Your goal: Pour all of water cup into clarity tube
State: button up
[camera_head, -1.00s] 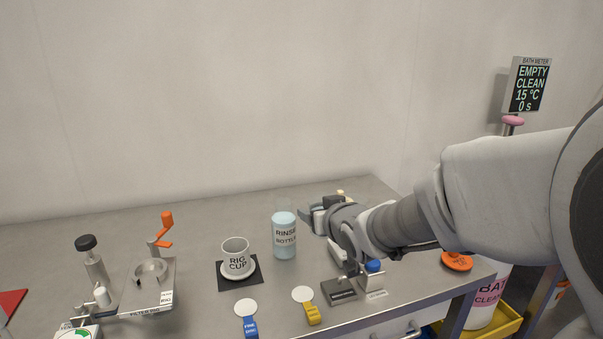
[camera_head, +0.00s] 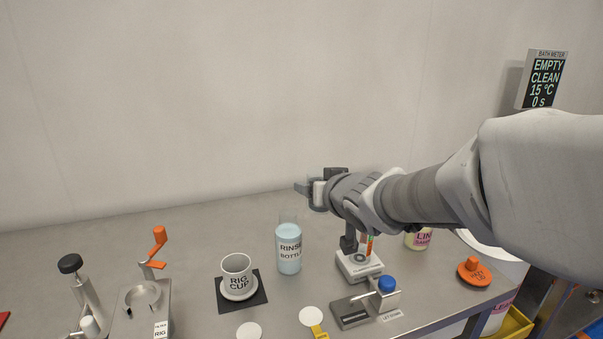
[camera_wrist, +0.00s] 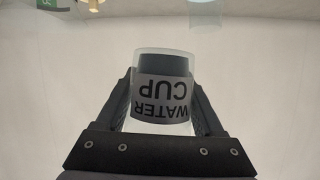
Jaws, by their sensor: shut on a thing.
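My gripper (camera_head: 309,190) is raised above the bench, pointing left, up and behind the rinse bottle in the head view. In the wrist view my gripper (camera_wrist: 161,98) is shut on the clear water cup (camera_wrist: 165,88), whose label reads upside down there. In the head view the cup is small and mostly merged with the fingers. The water level cannot be made out. The clarity tube (camera_head: 367,245) stands upright on a white-based stand (camera_head: 360,264), below my forearm and right of the gripper. Its upper part is hidden behind my arm.
The rinse bottle (camera_head: 289,249) stands left of the tube stand, with the rig cup (camera_head: 237,274) further left on a black mat. A block with a blue knob (camera_head: 387,285) stands in front of the stand. An orange knob (camera_head: 474,269) lies to the right. The back left bench is clear.

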jog(key=p, duration=0.1)
jog(key=r+m+p, duration=0.1)
jog(key=p, duration=0.1)
jog(key=shift+w+d+r+y, duration=0.1)
jog(key=shift+d+y, duration=0.2)
jog(key=f+m+y+p, duration=0.1)
jog(key=d+f+m+y+p, duration=0.1)
jog(key=d+m+p, duration=0.1)
jog(key=m, duration=0.1)
jog(key=shift+w+f+y, duration=0.25)
jog(key=shift+f+y, duration=0.15)
jog(key=shift+d+r+m+p, duration=0.15)
jog(key=shift+m+p, duration=0.25)
jog(key=shift+p, duration=0.4)
jog(key=shift+r+m+y+p, duration=0.1)
jog(key=shift+m+y+p, duration=0.6)
jog(key=shift+m+p, duration=0.25)
